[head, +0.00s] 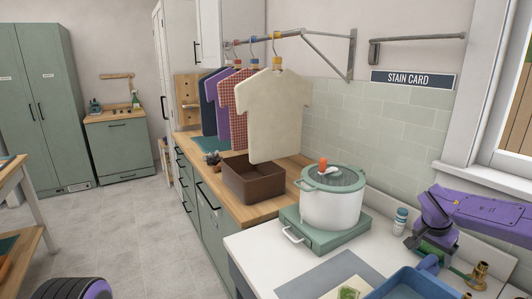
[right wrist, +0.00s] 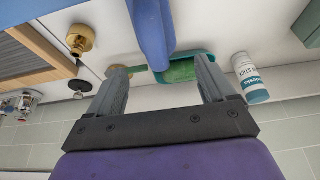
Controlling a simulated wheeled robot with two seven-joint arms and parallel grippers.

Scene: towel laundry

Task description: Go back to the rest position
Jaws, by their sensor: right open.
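My right gripper (head: 430,243) hangs low at the right of the head view, at the end of the purple arm, behind the blue basin (head: 415,286). In the right wrist view its two grey fingers (right wrist: 162,72) stand wide apart. A green item (right wrist: 185,68) and a blue part (right wrist: 152,35) show beyond and between the fingertips; I cannot tell whether the fingers touch either. My left gripper is not in view.
A white bottle (head: 400,221) stands close left of the right gripper, and a brass fitting (head: 476,274) to its right. A lidded pot (head: 332,200) sits on a green burner (head: 318,238). A brown bin (head: 253,182) stands below hanging shirts (head: 275,115).

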